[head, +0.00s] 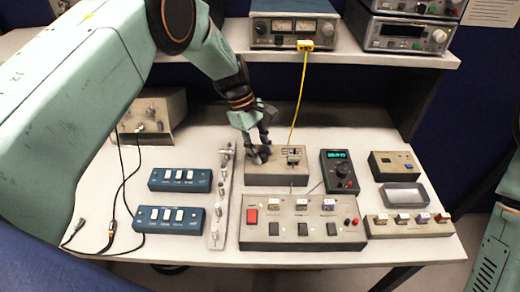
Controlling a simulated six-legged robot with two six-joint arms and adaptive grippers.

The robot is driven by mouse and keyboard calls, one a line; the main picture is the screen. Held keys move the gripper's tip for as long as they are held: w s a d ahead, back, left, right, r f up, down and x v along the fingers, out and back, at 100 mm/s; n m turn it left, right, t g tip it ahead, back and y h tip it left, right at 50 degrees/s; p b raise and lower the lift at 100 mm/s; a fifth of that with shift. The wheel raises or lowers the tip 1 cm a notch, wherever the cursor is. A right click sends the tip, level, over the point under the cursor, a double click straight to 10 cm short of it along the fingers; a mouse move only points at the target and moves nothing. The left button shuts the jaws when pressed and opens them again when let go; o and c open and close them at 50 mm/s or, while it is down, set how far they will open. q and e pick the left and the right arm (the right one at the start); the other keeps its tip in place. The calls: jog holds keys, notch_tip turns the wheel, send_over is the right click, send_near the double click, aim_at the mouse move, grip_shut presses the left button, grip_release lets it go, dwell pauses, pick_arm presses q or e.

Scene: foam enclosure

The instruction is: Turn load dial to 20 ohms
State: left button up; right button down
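A beige box (276,179) sits in the middle of the bench, with a small switch or terminal block (293,157) on its top right. My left gripper (260,153) reaches down to the top left of this box, its dark fingers pointing downward. A dark knob seems to be at the fingertips, but the fingers largely hide it. I cannot tell whether they touch or grip it, and no dial marks are readable.
A beige panel (273,229) with a red switch lies in front. A black meter (340,176) with a green display stands right of the box. Blue switch boxes (180,180) and a metal strip (219,210) lie left. A yellow cable (299,95) hangs from the shelf instrument behind the gripper.

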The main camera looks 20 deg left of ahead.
pick_arm(q)
jog(key=shift+o, duration=1.3)
jog(key=shift+s, duration=0.1)
jog(key=v, duration=0.7)
jog(key=shift+r, duration=0.25)
jog(key=shift+a, duration=0.1)
